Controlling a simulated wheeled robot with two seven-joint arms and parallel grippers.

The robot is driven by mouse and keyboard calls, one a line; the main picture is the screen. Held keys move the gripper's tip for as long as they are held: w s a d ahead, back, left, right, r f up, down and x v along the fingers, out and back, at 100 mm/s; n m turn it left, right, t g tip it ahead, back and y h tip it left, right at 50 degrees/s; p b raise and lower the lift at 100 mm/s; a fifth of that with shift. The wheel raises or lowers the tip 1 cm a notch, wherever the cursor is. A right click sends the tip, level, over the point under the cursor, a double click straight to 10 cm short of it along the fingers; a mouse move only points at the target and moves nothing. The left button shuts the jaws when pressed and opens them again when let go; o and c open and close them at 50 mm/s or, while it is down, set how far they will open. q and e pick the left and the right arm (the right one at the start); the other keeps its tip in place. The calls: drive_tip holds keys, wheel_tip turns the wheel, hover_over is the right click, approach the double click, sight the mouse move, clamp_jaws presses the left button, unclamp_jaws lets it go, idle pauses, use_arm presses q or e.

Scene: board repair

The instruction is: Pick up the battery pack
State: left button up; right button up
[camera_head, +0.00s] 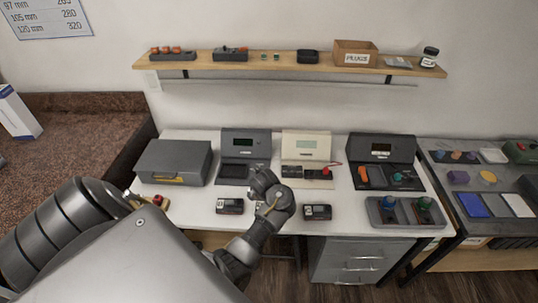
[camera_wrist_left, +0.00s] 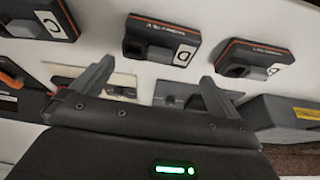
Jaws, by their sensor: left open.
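Battery packs show as dark boxes with orange trim and white letter labels in the left wrist view: one at the upper left (camera_wrist_left: 40,18), one in the middle (camera_wrist_left: 162,40) and one at the right (camera_wrist_left: 263,58). In the head view, a pack (camera_head: 230,206) lies at the table's front left of my left gripper (camera_head: 268,203), and another pack (camera_head: 317,212) lies right of it. My left gripper is open and empty above the table; its two spread fingers also show in the left wrist view (camera_wrist_left: 158,82). I cannot tell its height above the packs. My right gripper is out of view.
A grey case (camera_head: 173,161) stands at the table's left. A dark station (camera_head: 245,155), a cream station (camera_head: 305,158) and another dark station (camera_head: 381,160) line the back. A grey tray (camera_head: 400,224) sits front right. A wall shelf (camera_head: 225,66) hangs behind.

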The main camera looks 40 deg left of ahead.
use_arm(q)
drive_tip(key=b+x, duration=0.2)
drive_tip(key=x, duration=0.1)
drive_tip(key=b+x, duration=0.1)
drive_tip(key=x, duration=0.1)
drive_tip(key=shift+s+d+f+b, duration=0.1)
drive_tip(key=shift+d+f+b, duration=0.15)
drive_tip(key=shift+b, duration=0.15)
drive_tip(key=shift+r, duration=0.1)
drive_tip(key=shift+a, duration=0.1)
drive_tip(key=c, duration=0.6)
drive_tip(key=shift+r, duration=0.1)
drive_tip(key=shift+r+p, duration=5.75)
drive_tip(key=shift+r, duration=3.2)
